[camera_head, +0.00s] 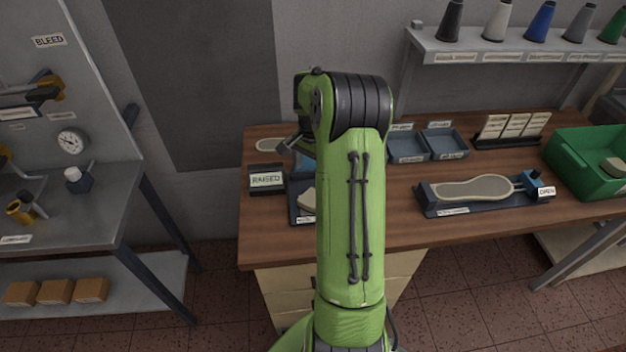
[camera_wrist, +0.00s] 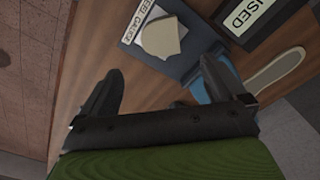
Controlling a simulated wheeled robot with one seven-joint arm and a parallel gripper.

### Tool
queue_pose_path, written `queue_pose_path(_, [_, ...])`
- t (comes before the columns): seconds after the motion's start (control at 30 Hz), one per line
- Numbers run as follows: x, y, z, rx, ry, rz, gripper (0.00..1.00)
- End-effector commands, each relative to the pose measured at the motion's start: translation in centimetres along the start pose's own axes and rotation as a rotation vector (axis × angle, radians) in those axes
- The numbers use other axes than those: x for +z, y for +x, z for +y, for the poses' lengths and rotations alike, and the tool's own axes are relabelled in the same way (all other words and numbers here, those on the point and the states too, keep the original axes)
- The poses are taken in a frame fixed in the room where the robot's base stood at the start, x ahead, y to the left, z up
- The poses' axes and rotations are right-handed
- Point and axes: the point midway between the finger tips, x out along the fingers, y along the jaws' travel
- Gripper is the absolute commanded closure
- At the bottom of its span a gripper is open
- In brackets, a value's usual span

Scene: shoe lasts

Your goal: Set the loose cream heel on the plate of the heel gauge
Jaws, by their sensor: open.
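The cream heel (camera_head: 307,198) rests on the dark blue-grey plate of the heel gauge (camera_head: 300,214), partly hidden behind my arm in the head view. In the wrist view the heel (camera_wrist: 161,38) lies on the gauge plate (camera_wrist: 196,42) beside a white label reading "GAUGE". My gripper (camera_wrist: 160,80) is open, with nothing between its fingers. The heel lies beyond the fingertips, apart from them. In the head view my gripper (camera_head: 288,147) is mostly hidden behind the arm, above the back of the gauge. A blue part of the gauge (camera_wrist: 217,88) shows near the right finger.
Blue-grey trays (camera_head: 407,147), a fixture holding a sole (camera_head: 470,190) and a green crate (camera_head: 590,165) are to the right. The front left of the wooden bench (camera_head: 275,230) is clear.

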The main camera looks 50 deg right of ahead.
Motion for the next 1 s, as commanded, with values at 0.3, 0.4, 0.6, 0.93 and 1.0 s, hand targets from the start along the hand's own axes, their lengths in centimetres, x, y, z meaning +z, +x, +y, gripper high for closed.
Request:
queue_pose_path(0.3, [10.5, -10.2, -0.6, -0.05, -0.441, 0.154, 0.03])
queue_pose_path(0.4, [16.4, -13.8, 1.3, -0.091, -0.676, 0.224, 0.03])
queue_pose_path(0.6, [26.3, -17.0, 8.7, -0.231, -1.14, 0.344, 0.03])
queue_pose_path(0.93, [31.1, -15.6, 14.6, -0.366, -1.461, 0.397, 0.03])
queue_pose_path(1.0, [31.0, -15.7, 14.5, -0.365, -1.459, 0.396, 0.03])
